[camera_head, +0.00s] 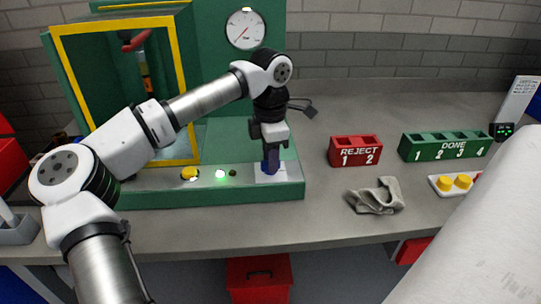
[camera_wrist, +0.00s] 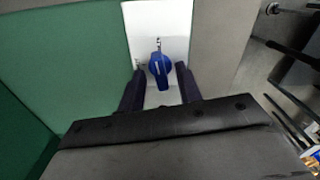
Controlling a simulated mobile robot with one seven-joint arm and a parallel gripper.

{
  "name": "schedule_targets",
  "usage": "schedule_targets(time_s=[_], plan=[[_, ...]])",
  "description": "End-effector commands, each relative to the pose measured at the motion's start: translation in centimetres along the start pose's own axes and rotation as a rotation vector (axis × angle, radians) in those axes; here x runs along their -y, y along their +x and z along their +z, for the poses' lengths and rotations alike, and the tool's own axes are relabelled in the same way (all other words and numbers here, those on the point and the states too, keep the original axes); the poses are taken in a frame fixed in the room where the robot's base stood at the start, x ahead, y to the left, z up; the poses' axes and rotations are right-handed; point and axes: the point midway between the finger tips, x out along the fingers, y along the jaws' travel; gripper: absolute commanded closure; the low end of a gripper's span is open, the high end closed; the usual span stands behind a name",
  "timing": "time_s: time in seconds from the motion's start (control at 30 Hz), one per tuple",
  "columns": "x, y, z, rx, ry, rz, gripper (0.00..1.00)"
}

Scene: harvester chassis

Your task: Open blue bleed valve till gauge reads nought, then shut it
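The blue bleed valve (camera_wrist: 159,66) has a lever-like handle on a white plate (camera_wrist: 178,20). The plate also shows in the head view (camera_head: 284,177), at the right end of the green fixture's front ledge. My gripper (camera_head: 271,168) points down over this plate. In the wrist view its two dark fingers (camera_wrist: 160,74) stand on either side of the blue handle, with gaps visible, so it is open. The round white gauge (camera_head: 245,29) is on the green back panel; its red needle points to the lower left, but the numbers are too small to read.
A yellow button (camera_head: 190,173) and a lit green lamp (camera_head: 220,175) sit on the ledge left of the plate. A red REJECT bin (camera_head: 355,151), a green DONE rack (camera_head: 445,146) and a grey cloth (camera_head: 376,197) lie to the right. A yellow-framed enclosure (camera_head: 125,25) stands left.

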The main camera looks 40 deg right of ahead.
Motion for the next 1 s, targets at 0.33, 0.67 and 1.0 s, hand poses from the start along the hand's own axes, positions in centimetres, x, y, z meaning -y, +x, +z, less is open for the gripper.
schedule_targets(time_s=[0.33, 0.67, 1.0], plan=[[0.0, -5.8, 0.1, 0.001, -0.001, 0.006, 0.65], [0.0, -12.3, 0.1, 0.001, -0.001, 0.003, 0.65], [0.0, -13.7, 0.0, 0.001, 0.001, 0.001, 0.65]])
